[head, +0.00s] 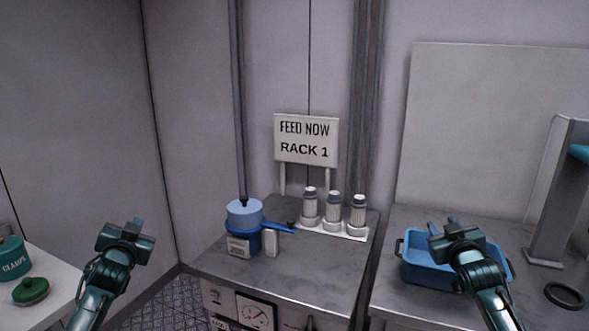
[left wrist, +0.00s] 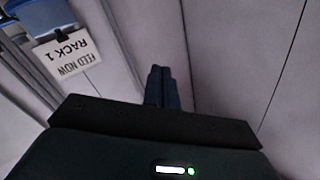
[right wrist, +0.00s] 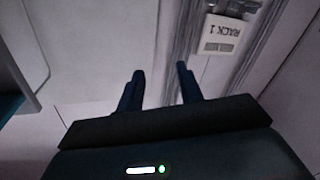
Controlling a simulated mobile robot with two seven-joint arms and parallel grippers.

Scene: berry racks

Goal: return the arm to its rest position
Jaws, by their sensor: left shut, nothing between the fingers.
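My left gripper (head: 137,222) is raised at the left of the head view, over the gap between the white table and the grey counter. Its fingers are together and empty in the left wrist view (left wrist: 159,86). My right gripper (head: 443,224) is in front of the blue bin in the head view and hides part of it. Its fingers stand apart with nothing between them in the right wrist view (right wrist: 160,85).
A blue pot-like device (head: 243,215) with a blue handle and several grey bottles (head: 333,212) stand on the grey counter (head: 318,275), below the "FEED NOW RACK 1" sign (head: 306,140). A blue bin (head: 425,273), black ring (head: 564,296) and grey stand (head: 548,200) are right. A green lid (head: 31,290) lies left.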

